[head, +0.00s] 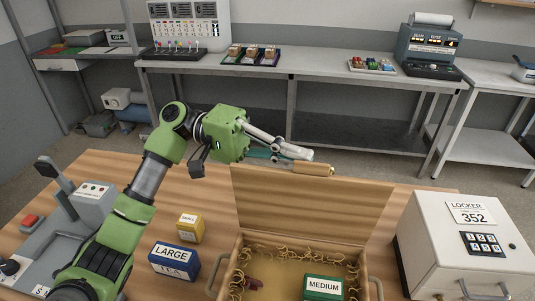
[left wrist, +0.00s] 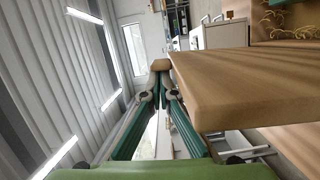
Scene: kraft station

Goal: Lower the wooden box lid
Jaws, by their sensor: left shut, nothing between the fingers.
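The wooden box (head: 233,262) stands at the front of the table, with its lid (head: 310,205) raised upright along its far side. My left gripper (head: 318,168) is shut and empty, its fingers by the lid's top edge. In the left wrist view, the shut fingertips (left wrist: 160,65) are close beside the lid (left wrist: 235,90); I cannot tell whether they touch it. Curly packing straw and a green MEDIUM box (head: 323,288) lie inside the wooden box. My right gripper is not in view.
A blue LARGE TEA box (head: 174,262) and a yellow SMALL box (head: 189,228) stand left of the wooden box. A white locker (head: 440,235) stands at its right. A grey lever station (head: 60,225) is at the far left. A bench (head: 310,73) runs behind.

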